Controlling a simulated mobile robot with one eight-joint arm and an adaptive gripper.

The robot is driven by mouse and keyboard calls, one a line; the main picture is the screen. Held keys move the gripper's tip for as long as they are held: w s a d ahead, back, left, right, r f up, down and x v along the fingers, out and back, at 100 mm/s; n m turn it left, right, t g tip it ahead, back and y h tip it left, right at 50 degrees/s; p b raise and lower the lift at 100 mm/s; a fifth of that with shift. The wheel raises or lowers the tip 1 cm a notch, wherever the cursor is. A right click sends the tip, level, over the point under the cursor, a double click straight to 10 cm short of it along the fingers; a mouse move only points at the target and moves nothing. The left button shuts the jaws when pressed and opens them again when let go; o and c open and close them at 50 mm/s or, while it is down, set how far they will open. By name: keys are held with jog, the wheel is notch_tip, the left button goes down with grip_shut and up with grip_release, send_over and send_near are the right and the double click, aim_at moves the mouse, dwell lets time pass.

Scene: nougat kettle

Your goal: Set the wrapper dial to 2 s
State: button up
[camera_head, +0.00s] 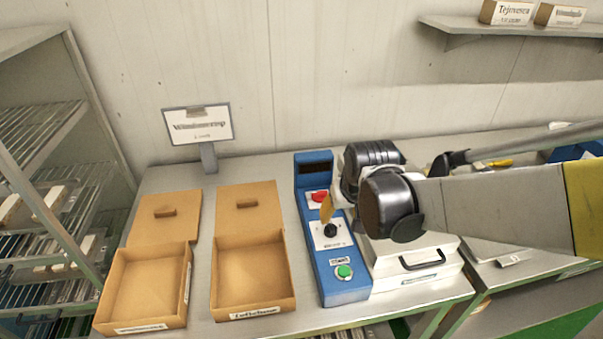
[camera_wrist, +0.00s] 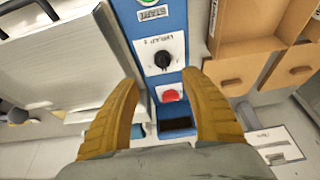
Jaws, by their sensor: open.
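In the wrist view the dial (camera_wrist: 162,60) lies ahead of and between the fingertips, with the red button (camera_wrist: 170,96) nearer. My gripper (camera_wrist: 165,90) is open and empty, its two yellow-brown fingers spread on either side of the panel. I cannot read the dial's scale or setting.
Two open cardboard boxes (camera_head: 149,325) (camera_head: 250,312) stand left of the panel. A white machine with a black handle (camera_head: 422,259) stands close on the right. A sign (camera_head: 197,124) stands behind the boxes; a wire rack (camera_head: 75,190) is at far left.

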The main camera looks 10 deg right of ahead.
aim_at(331, 225)
jog(key=b+x, duration=0.1)
jog(key=x, duration=0.3)
jog(key=b+x, duration=0.1)
jog(key=x, duration=0.3)
jog(key=b+x, duration=0.1)
jog(key=x, duration=0.3)
jog(key=shift+w+a+r, duration=0.2)
jog(key=shift+w+a, duration=0.05)
jog(key=shift+w, duration=0.1)
jog(key=c, duration=1.2)
